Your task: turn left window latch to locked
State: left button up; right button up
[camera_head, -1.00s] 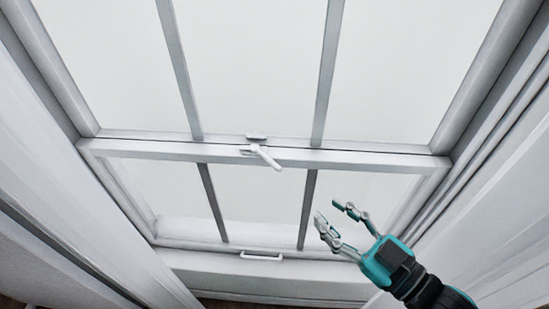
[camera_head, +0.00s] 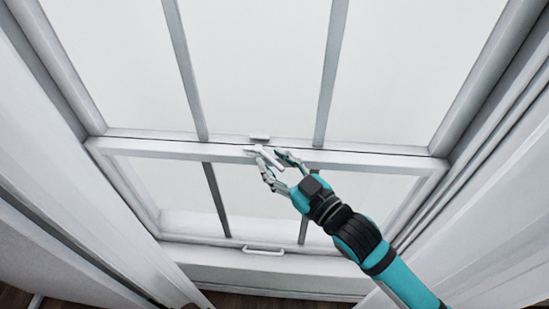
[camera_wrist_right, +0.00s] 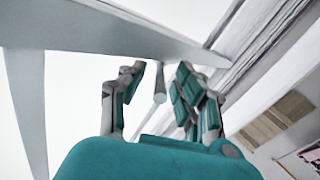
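The window latch (camera_head: 266,153) is a small white lever on the middle rail of the window, with a small white catch (camera_head: 259,137) just above it. In the head view its handle slants down to the right and is partly hidden by my right gripper (camera_head: 271,158). My right gripper is open, with its fingers on either side of the handle. In the right wrist view the handle (camera_wrist_right: 160,84) shows end-on between the two fingers (camera_wrist_right: 160,70), with gaps beside it. My left gripper is in neither view.
The window's middle rail (camera_head: 370,159) runs across the view, with thin vertical bars (camera_head: 187,70) above and below. A white pull handle (camera_head: 263,250) sits on the lower rail. Pale panels flank the window on both sides.

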jog(key=shift+w+a, duration=0.1)
jog(key=shift+a, duration=0.05)
jog(key=shift+c, duration=0.2)
grip_shut()
